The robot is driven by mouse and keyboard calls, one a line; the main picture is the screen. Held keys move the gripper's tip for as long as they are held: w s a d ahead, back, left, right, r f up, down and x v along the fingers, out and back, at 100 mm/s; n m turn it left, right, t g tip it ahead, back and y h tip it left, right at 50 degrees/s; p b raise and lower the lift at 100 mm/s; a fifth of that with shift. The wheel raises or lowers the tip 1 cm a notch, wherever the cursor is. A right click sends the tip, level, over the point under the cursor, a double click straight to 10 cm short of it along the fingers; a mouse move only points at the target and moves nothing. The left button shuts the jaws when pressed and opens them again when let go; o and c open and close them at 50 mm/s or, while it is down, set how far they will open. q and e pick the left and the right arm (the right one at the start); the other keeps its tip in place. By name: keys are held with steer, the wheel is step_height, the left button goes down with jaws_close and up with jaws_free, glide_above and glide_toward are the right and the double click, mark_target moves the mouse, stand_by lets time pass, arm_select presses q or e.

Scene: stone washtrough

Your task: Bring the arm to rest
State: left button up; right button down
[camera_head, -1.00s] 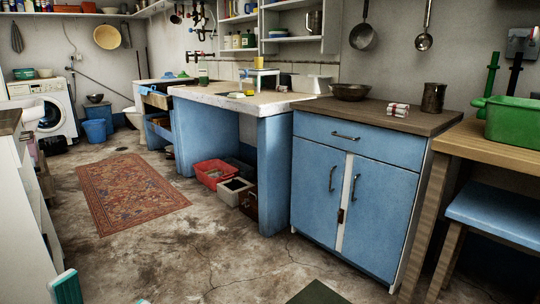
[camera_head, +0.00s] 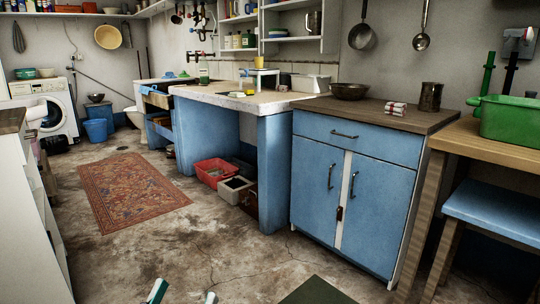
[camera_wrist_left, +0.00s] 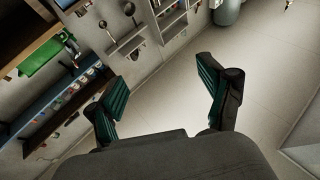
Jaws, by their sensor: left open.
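My left gripper (camera_head: 183,295) shows only as two teal-and-white fingertips at the bottom edge of the head view, low over the bare floor. In the left wrist view my left gripper (camera_wrist_left: 162,98) is open. Its teal-padded fingers stand wide apart with nothing between them. My left arm is outside the head view. My right gripper is in neither view.
A blue cabinet (camera_head: 355,195) and a stone washtrough (camera_head: 215,96) stand along the wall. A wooden table (camera_head: 480,145) with a green tub (camera_head: 507,118) is at right. A white unit (camera_head: 35,220) is at left. A patterned rug (camera_head: 130,190) lies on open floor.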

arm_select(q)
step_height(320, 180, down, 13)
steer(key=a+g+y, duration=0.2)
steer(key=g+y, duration=0.1)
steer(key=g, duration=0.3)
steer(key=s+a+f+n+g+y+p, duration=0.1)
steer(key=s+a+f+g+p, duration=0.1)
steer(key=s+f+g+p, duration=0.7)
steer(key=s+a+f+g+y+p, duration=0.2)
steer(key=s+a+f+g+p, duration=0.25)
steer(key=f, duration=0.65)
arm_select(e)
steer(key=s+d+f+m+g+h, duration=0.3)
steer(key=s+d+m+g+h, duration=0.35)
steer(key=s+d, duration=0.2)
arm_select(q)
steer(key=s+a+g+p, duration=0.1)
steer(key=s+p, duration=2)
steer(key=p, duration=0.6)
steer(key=shift+s+a+r, duration=0.15)
steer(key=shift+a+r, duration=0.1)
steer(key=shift+a, duration=0.1)
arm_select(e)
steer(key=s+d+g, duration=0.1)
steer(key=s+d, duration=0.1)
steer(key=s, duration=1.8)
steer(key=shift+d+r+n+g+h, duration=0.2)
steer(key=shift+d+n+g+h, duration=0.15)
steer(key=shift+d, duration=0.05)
